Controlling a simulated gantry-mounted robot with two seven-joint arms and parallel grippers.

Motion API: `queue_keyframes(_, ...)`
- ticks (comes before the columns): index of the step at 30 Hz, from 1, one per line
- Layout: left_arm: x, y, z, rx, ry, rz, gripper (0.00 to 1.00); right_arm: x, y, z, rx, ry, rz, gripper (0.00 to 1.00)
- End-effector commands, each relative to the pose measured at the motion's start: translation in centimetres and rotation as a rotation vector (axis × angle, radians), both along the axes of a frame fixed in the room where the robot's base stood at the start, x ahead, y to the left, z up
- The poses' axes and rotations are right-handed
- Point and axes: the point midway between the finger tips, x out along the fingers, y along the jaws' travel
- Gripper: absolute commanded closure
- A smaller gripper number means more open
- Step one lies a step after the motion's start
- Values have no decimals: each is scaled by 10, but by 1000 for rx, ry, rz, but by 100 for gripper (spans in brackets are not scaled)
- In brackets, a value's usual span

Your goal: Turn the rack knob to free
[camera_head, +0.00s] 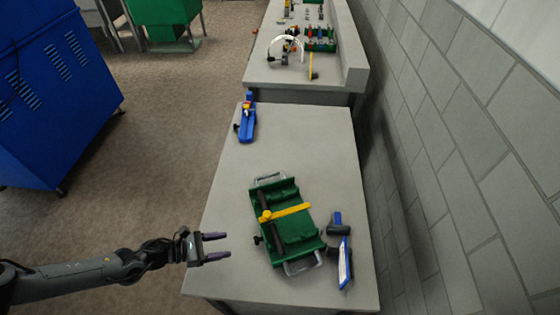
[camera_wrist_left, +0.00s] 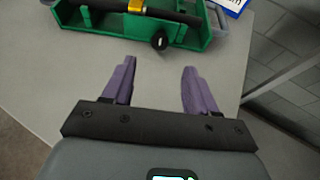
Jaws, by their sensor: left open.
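The green rack (camera_head: 290,225) lies on the grey table, with a dark rod along its left side and a yellow bar across it. A small black knob (camera_head: 257,240) sticks out from the rack's left side. The knob also shows in the left wrist view (camera_wrist_left: 159,41), at the near side of the rack, beyond the fingertips. My left gripper (camera_head: 228,246) is open and empty, left of the knob and apart from it. Its purple fingers show in the left wrist view (camera_wrist_left: 158,66), roughly lined up with the knob. The knob's setting cannot be read. My right gripper is not in view.
A blue tool with black parts (camera_head: 343,262) lies right of the rack. Another blue tool (camera_head: 247,122) lies at the table's far left. A farther bench (camera_head: 285,77) holds several small tools. A grey block wall (camera_head: 450,150) runs along the right.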

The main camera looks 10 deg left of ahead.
Motion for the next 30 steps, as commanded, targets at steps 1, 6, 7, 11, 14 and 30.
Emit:
queue_keyframes(1,5,-18,3,-21,-10,-18,42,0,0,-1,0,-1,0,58)
queue_keyframes(6,15,-48,14,-61,-32,-44,42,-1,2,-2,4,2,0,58)
queue_keyframes(7,16,-54,17,-67,-37,-47,42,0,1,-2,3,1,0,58)
queue_keyframes(11,32,-69,32,-97,-71,-50,42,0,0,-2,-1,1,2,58)
queue_keyframes(14,43,-82,44,-120,-95,-53,42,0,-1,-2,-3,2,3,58)
queue_keyframes(30,104,-137,119,-240,-225,-40,42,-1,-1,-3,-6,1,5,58)
